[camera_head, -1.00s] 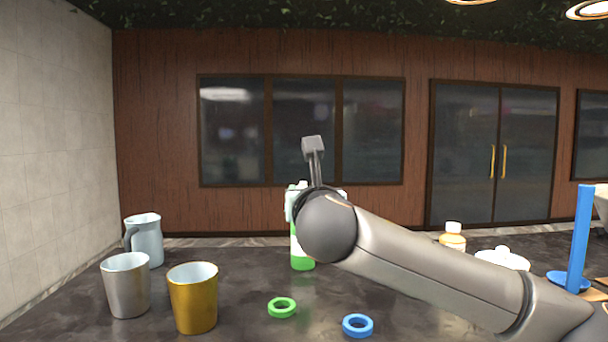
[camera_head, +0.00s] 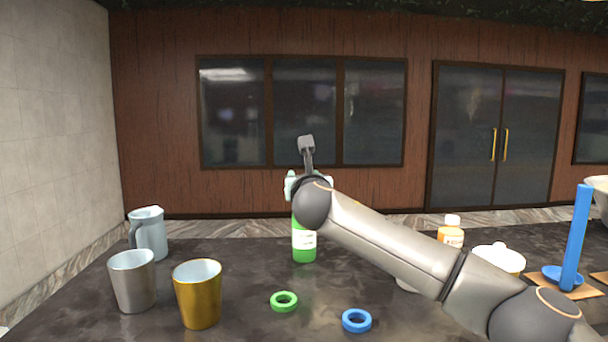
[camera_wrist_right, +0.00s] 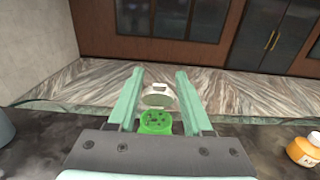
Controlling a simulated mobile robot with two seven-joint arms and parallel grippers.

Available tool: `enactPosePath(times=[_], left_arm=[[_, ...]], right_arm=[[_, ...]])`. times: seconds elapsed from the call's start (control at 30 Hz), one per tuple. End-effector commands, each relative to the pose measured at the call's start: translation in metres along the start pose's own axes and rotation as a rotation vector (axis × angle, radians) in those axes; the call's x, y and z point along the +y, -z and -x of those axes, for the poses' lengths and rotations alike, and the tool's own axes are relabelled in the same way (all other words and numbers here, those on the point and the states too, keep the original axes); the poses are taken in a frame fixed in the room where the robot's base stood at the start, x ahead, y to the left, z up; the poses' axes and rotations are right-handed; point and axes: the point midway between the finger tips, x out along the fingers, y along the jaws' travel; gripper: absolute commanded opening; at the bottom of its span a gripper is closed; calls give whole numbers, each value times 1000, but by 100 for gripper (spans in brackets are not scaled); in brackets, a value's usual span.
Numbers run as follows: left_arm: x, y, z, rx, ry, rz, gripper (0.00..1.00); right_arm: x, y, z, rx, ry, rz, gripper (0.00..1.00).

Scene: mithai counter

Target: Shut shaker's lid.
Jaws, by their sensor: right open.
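The shaker (camera_head: 304,242) is a green bottle with a white label, standing upright on the dark counter behind my right wrist. In the right wrist view its green perforated top (camera_wrist_right: 155,123) shows, with a pale lid (camera_wrist_right: 158,98) standing open at its far side. My right gripper (camera_wrist_right: 160,75) is open, with its pale green fingers on either side of the lid and top; I cannot tell whether they touch. In the head view this gripper (camera_head: 308,185) is over the shaker, and my wrist hides the shaker's upper part. My left gripper is not in view.
A pitcher (camera_head: 151,235), a grey cup (camera_head: 133,283) and a gold cup (camera_head: 198,297) stand at left. Green (camera_head: 284,301) and blue (camera_head: 357,320) rings lie in front. An orange bottle (camera_head: 451,235), a white lidded pot (camera_head: 500,259) and a blue post (camera_head: 576,240) stand at right.

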Motion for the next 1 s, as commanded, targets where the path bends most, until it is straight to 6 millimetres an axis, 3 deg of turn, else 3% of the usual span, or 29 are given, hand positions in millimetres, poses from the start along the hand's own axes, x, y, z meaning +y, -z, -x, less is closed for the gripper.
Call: enactPosePath(times=[0.27, 0.7, 1.0], left_arm=[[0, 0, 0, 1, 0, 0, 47], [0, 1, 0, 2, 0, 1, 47], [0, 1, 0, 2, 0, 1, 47]], right_arm=[[0, 0, 0, 0, -1, 0, 49], [0, 0, 0, 0, 0, 0, 0], [0, 0, 0, 0, 0, 0, 0]])
